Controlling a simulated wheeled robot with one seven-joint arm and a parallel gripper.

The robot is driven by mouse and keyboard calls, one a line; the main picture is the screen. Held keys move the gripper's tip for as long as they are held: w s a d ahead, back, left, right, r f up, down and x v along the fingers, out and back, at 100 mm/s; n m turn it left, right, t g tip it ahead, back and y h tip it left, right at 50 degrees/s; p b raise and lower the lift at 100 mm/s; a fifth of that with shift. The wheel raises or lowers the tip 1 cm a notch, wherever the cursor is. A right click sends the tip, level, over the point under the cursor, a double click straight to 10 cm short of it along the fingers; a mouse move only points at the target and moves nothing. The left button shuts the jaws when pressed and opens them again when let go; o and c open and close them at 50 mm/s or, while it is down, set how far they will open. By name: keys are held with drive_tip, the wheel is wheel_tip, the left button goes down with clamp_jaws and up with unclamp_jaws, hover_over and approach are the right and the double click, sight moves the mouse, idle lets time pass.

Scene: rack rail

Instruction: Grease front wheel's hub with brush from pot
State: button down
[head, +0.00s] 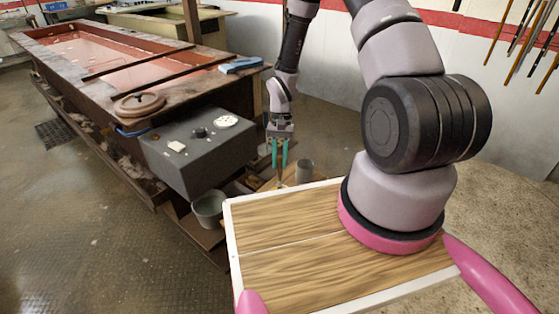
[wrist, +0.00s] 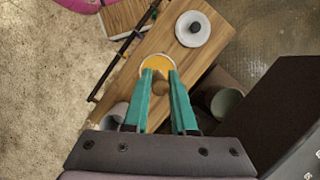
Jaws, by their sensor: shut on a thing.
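My gripper (head: 279,162) points down over a small wooden stand beyond my own wooden deck. Its teal fingers are shut on a brown brush (wrist: 161,88), mostly hidden between them in the wrist view; the brush shows as a thin brown piece below the fingertips in the head view (head: 280,178). A round pot (wrist: 157,62) with yellow-orange grease and a pale rim is at the fingertips in the wrist view. I cannot tell whether the bristles touch the grease. I cannot make out the front wheel or its hub for certain.
A white disc with a dark knob (wrist: 192,28) lies on the wooden stand (wrist: 205,55). A dark rod (wrist: 128,42) runs along its edge. A grey cup (head: 304,170) stands right of my gripper. A bucket (head: 208,208) and dark box (head: 198,155) are left.

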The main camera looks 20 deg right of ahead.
drive_tip(key=shift+f, duration=0.35)
idle(1.2)
drive_tip(key=shift+r, duration=3.55)
